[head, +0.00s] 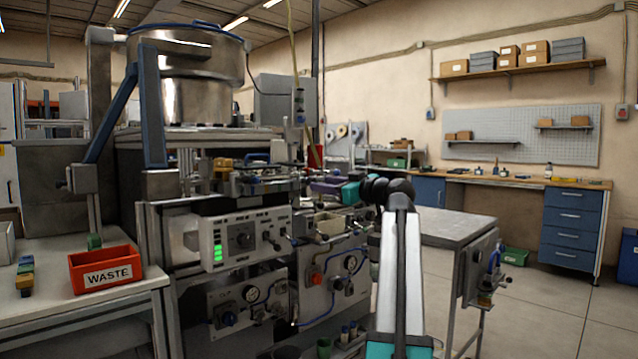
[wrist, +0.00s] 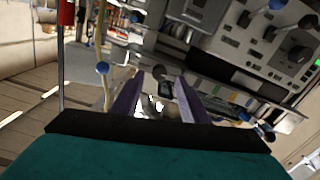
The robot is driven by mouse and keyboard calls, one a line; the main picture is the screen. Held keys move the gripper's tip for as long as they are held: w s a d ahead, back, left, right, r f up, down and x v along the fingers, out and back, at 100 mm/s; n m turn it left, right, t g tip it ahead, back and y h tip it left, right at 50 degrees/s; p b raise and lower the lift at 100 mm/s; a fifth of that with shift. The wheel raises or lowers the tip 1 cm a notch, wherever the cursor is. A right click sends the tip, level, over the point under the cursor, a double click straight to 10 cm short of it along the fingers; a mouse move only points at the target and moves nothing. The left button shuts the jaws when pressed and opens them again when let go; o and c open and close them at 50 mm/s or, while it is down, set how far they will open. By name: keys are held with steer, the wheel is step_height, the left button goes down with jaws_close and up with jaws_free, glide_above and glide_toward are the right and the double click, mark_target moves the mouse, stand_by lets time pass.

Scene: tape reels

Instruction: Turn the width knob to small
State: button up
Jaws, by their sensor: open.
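A light-grey control panel (head: 245,238) with a lit green indicator fills the machine's front, left of centre. A large dark round knob (head: 242,240) sits in its middle; it also shows in the wrist view (wrist: 296,54) at the upper right. Its markings are too small to read, so I cannot tell which is the width knob or its setting. My gripper (head: 322,186), teal with purple fingers, is above and right of the panel, apart from the knob. In the wrist view my gripper (wrist: 160,88) is open, with the fingers apart and no knob between them.
Tooling and rails (head: 265,180) run above the panel. A lower panel with a gauge and a red button (head: 316,278) is close below. A red WASTE bin (head: 104,270) stands on the left table. Open floor (head: 540,300) lies to the right.

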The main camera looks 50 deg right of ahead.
steer(key=s+p, duration=0.2)
steer(key=s, duration=0.7)
steer(key=shift+s+a, duration=0.35)
steer(key=shift+s, duration=0.05)
